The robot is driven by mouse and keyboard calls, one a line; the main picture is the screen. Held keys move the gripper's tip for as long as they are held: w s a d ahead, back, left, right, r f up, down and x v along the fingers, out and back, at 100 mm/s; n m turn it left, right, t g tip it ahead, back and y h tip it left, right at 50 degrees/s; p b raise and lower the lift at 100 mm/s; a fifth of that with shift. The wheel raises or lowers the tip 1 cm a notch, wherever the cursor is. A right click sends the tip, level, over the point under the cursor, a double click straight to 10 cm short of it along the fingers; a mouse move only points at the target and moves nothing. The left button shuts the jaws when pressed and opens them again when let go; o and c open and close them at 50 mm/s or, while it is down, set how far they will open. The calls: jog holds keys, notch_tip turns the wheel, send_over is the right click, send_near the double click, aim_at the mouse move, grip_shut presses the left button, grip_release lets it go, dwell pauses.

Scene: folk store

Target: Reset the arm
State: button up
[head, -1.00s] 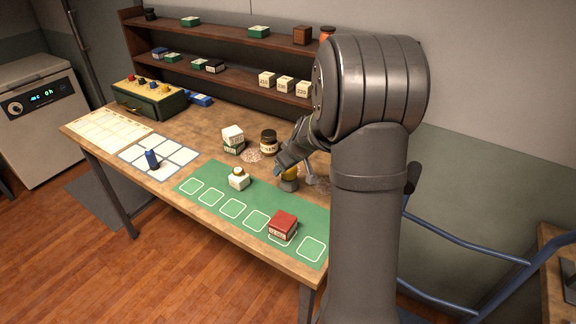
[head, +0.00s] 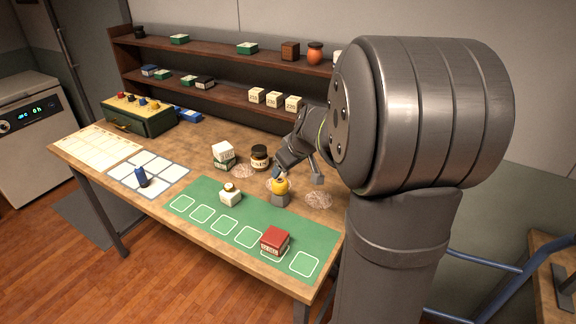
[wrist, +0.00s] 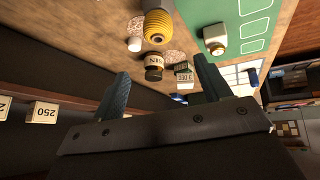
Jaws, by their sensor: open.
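My gripper (wrist: 162,78) is open, with its two dark blue-grey fingers spread apart and nothing between them in the wrist view. In the head view my gripper (head: 279,172) is bent down just behind and above a yellow rounded thing on a grey base (head: 281,187). In the wrist view the yellow thing (wrist: 158,26) is ribbed and lies beyond the fingertips, apart from them. The large grey links of my arm fill the right side of the head view and hide part of the shelf and table.
The table holds a green mat (head: 318,238), a red-topped box (head: 275,239), a white jar (head: 231,194), a dark jar (head: 260,158), stacked boxes (head: 223,155) and a blue item (head: 142,177). A shelf (head: 215,85) with small boxes stands behind.

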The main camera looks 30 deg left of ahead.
aim_at(278, 180)
jog(key=x, duration=1.2)
jog(key=shift+w+r, duration=0.15)
jog(key=shift+r, duration=1.05)
